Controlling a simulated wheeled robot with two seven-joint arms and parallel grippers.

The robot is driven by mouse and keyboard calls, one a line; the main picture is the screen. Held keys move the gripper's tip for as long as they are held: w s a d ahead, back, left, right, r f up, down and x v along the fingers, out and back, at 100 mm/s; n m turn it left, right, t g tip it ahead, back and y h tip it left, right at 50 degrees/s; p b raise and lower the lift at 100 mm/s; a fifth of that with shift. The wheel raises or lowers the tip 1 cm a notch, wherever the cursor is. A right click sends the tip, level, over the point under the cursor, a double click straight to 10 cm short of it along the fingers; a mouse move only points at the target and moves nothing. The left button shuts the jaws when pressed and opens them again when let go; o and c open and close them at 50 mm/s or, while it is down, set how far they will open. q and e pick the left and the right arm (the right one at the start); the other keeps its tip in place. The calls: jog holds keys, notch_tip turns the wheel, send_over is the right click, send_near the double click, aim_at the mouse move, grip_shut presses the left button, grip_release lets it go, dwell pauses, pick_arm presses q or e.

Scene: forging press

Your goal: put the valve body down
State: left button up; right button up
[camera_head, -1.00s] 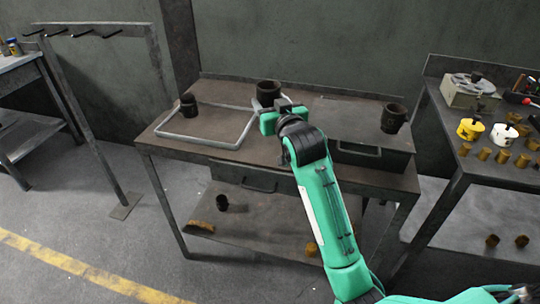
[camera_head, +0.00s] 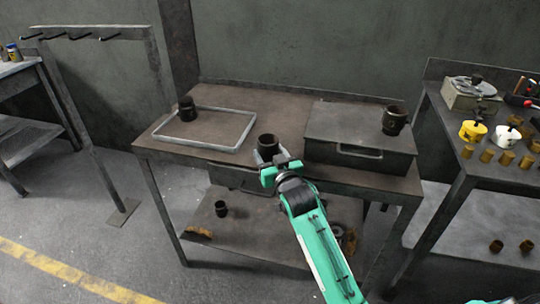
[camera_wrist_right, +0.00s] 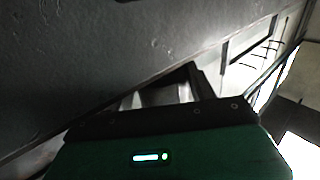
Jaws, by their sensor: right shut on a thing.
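The valve body (camera_head: 268,145), a dark open-topped cylinder, is in my right gripper (camera_head: 276,166) at the front edge of the brown table, between the pale tray frame and the grey drawer box. The gripper is shut on its near side. I cannot tell whether the valve body touches the tabletop. The right wrist view is dark, with my green and black gripper housing across its bottom; the valve body cannot be made out there for sure. My left gripper is not in view.
The table (camera_head: 262,101) carries the pale rectangular frame (camera_head: 239,147) with a dark cylinder (camera_head: 187,108) at its back left. Another dark cylinder (camera_head: 394,121) stands on the drawer box (camera_head: 350,124). Bare tabletop lies behind the valve body. A side table with several brass parts stands right.

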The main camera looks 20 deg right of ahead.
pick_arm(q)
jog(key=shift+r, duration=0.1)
pick_arm(e)
jog(key=shift+r, duration=0.1)
jog(key=o, duration=1)
jog(key=shift+o, duration=0.2)
jog(key=s, duration=1.1)
jog(key=s+f+g, duration=0.7)
jog(key=s+f, duration=0.5)
jog(key=f, duration=0.4)
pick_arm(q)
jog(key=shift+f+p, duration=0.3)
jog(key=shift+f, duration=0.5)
pick_arm(e)
jog(key=s+f+g, duration=0.3)
jog(key=s+f, duration=0.1)
jog(key=s, duration=0.4)
jog(key=s+a+f+n+g, duration=0.1)
jog(key=s+f+g, duration=0.3)
jog(key=s, duration=0.5)
jog(key=shift+s+a+f+n+g, duration=0.2)
jog(key=shift+a+f+n+g, duration=0.1)
jog(key=shift+f, duration=0.45)
